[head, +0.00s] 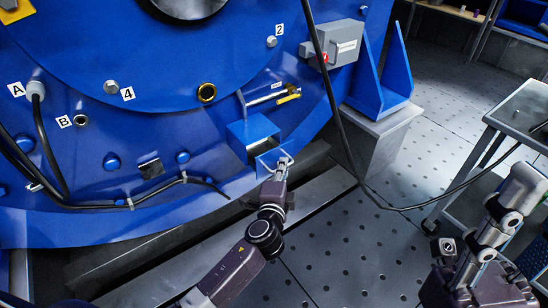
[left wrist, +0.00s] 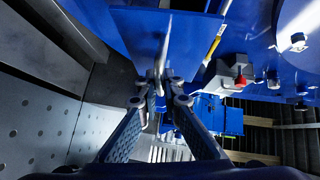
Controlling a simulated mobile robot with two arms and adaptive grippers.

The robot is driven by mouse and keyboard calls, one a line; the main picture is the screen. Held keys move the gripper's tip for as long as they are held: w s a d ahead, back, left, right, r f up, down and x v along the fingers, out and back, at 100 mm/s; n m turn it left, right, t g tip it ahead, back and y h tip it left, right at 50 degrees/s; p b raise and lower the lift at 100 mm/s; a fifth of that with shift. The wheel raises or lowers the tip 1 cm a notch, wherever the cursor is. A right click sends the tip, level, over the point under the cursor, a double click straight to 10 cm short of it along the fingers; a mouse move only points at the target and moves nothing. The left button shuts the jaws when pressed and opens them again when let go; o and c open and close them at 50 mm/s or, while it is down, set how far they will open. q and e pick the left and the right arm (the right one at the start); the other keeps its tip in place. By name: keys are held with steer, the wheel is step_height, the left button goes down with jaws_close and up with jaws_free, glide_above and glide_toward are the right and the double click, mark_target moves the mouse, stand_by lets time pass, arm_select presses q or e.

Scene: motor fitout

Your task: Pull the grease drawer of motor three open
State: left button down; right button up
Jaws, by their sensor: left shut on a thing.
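The grease drawer's blue front panel (head: 266,161) is low on the blue motor, just below a blue box-shaped housing (head: 252,128). A dark gap shows between the housing and the panel; how far the drawer stands out is hard to tell. My left gripper (head: 284,163) is at the panel, shut on its small metal handle. In the left wrist view, the handle (left wrist: 162,48) stands out from the wide blue panel (left wrist: 134,30), between the two fingertips (left wrist: 160,91).
A black cable (head: 341,130) hangs right of the drawer and runs across the floor to a grey cart (head: 508,116). A grey switch box (head: 334,44), yellow-handled valve (head: 288,97) and blue bracket (head: 384,85) are nearby. Perforated floor (head: 340,250) is open in front.

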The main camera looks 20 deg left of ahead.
arm_select(q)
steer(key=s+d, duration=0.3)
steer(key=d, duration=0.1)
steer(key=shift+s+d, duration=0.4)
steer(key=c, duration=2.1)
jaws_free()
steer(key=s+d+r, duration=0.1)
steer(key=s, duration=1)
steer(key=shift+s+d+r, duration=0.15)
steer(key=shift+s+r, duration=0.15)
steer(key=shift+s, duration=0.1)
